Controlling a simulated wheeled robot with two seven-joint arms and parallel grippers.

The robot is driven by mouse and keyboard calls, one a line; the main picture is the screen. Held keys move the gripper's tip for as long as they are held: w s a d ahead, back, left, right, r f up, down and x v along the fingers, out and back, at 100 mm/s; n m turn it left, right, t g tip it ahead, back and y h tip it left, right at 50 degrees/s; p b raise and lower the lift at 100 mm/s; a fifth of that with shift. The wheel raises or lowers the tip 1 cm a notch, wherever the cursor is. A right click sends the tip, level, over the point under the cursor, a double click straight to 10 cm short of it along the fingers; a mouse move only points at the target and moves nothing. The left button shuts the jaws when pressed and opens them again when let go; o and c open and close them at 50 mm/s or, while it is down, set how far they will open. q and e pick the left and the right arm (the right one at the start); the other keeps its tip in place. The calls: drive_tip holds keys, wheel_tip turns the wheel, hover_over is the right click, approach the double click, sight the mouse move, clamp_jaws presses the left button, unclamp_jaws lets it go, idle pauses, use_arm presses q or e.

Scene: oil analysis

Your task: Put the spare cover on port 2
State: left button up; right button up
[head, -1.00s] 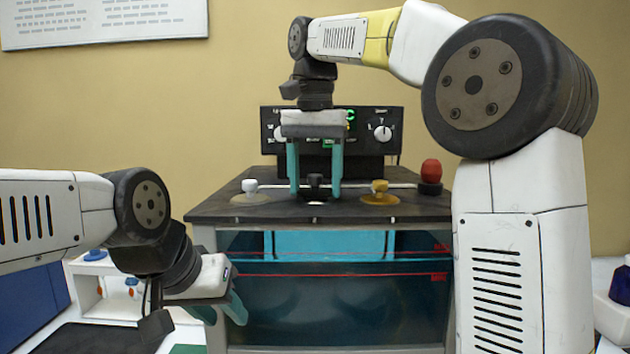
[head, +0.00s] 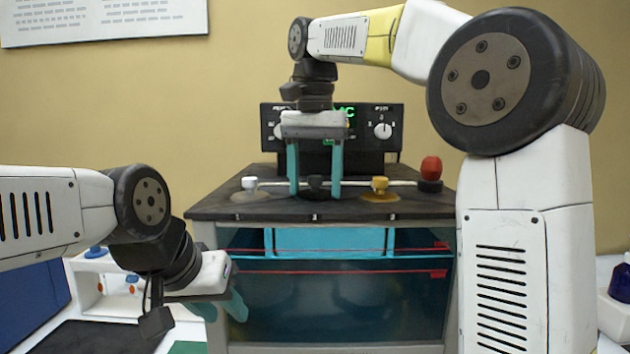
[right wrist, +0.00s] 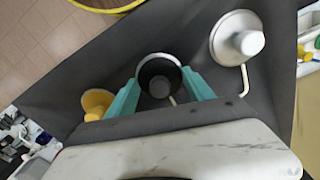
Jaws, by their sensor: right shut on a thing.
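A black cover (right wrist: 159,78) with a round grey knob is between the teal fingers of my right gripper (right wrist: 162,87) in the right wrist view. The fingers touch it at both sides, and a pale rim shows along its far edge. In the head view my right gripper (head: 315,188) points straight down over the middle of the bath top (head: 300,212), with the black cover (head: 316,182) low between its fingers. I cannot tell whether the cover rests on the top. My left gripper (head: 224,308) is empty and open at the bath's front left corner.
A white knobbed cover (head: 250,186) stands left of the right gripper, a yellow one (head: 379,185) to its right. A red knob (head: 430,170) is at the far right. The control box (head: 383,130) stands behind. A white rack (head: 95,262) is at the left.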

drive_tip(key=shift+f, duration=0.1)
drive_tip(key=o, duration=1.5)
drive_tip(key=shift+c, duration=0.2)
drive_tip(key=shift+a+r, duration=0.15)
drive_tip(key=shift+r, duration=0.35)
drive_tip(key=r, duration=0.3)
drive_tip(key=shift+s+d, duration=0.2)
drive_tip(key=s+r, duration=0.1)
drive_tip(key=s, duration=1.4)
drive_tip(key=shift+s, duration=0.35)
drive_tip(key=shift+r, duration=0.1)
